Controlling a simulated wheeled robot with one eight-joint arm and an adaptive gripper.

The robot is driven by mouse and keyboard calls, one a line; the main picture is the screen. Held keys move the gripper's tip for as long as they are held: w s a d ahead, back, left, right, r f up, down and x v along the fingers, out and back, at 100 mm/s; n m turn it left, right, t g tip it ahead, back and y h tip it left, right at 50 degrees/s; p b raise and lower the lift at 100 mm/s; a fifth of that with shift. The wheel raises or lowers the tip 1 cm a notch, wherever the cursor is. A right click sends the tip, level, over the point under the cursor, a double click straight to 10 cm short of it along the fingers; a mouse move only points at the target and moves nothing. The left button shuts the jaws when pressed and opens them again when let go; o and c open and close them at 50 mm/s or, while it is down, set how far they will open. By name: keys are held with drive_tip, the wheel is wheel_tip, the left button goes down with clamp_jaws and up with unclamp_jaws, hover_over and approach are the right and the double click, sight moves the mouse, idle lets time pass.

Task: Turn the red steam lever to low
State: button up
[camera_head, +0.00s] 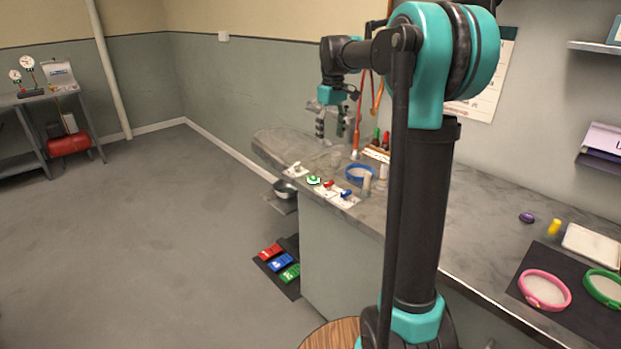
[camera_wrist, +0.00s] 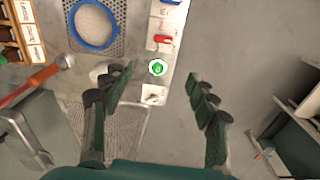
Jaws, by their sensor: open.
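The red steam lever (camera_head: 328,184) is on a white plate near the front edge of the grey counter (camera_head: 470,235). It also shows in the wrist view (camera_wrist: 163,39), above a green knob (camera_wrist: 157,68), with its red handle lying roughly sideways. I cannot read any marks for low. My gripper (camera_head: 335,130) hangs above the far end of the counter, fingers downward, apart from the lever. In the wrist view its two dark fingers (camera_wrist: 158,86) are spread wide with nothing between them; the green knob shows just beyond the tips.
A blue lever (camera_head: 346,194) sits beside the red one on the near side. A blue ring (camera_head: 360,173) lies behind the levers. Red, blue and green pads (camera_head: 280,262) lie on a dark mat on the floor.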

sight(329, 182)
drive_tip(key=shift+n, duration=0.3)
drive_tip(key=f, duration=1.6)
drive_tip(key=shift+s+f, duration=0.25)
drive_tip(key=shift+f, duration=0.05)
drive_tip(key=shift+c, duration=0.5)
drive_tip(key=c, duration=1.1)
drive_tip(key=shift+o, duration=0.2)
